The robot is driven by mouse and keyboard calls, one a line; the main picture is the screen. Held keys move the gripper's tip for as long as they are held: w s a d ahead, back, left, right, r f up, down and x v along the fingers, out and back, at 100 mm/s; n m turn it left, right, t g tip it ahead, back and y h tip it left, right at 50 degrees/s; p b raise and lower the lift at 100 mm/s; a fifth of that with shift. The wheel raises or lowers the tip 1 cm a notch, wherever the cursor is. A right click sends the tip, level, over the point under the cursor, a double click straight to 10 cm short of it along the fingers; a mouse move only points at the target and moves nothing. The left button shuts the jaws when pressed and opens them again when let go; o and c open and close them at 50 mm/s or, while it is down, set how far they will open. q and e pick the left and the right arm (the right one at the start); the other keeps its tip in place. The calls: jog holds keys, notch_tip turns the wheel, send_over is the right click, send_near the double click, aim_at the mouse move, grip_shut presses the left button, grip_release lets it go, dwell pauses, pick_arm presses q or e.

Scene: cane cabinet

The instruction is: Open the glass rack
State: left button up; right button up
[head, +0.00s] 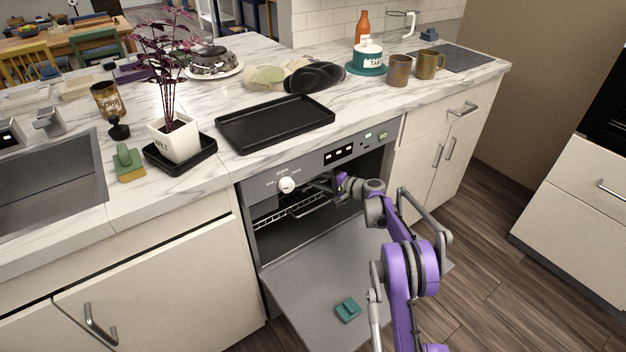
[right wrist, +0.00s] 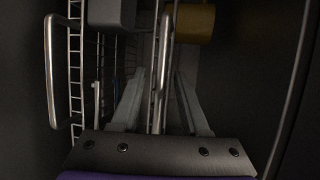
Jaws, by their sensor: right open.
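The dishwasher under the counter has its door (head: 340,270) folded down. Its wire glass rack (head: 268,220) is inside the dark cavity, and the wires also show in the right wrist view (right wrist: 75,60). My right gripper (head: 314,186) reaches into the opening at the rack's front. In the right wrist view its two fingers (right wrist: 158,92) are open, with a metal bar (right wrist: 162,70) running between them; I cannot tell whether they touch it. My left gripper is out of view.
A teal block (head: 348,310) lies on the lowered door. A black tray (head: 275,124), a potted plant (head: 176,138) and mugs (head: 399,70) stand on the counter above. White cabinets (head: 450,130) flank the dishwasher. Wooden floor (head: 485,235) is clear at the right.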

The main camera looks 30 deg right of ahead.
jog(key=shift+w, duration=0.15)
jog(key=shift+c, duration=0.2)
grip_shut()
dwell(1.2)
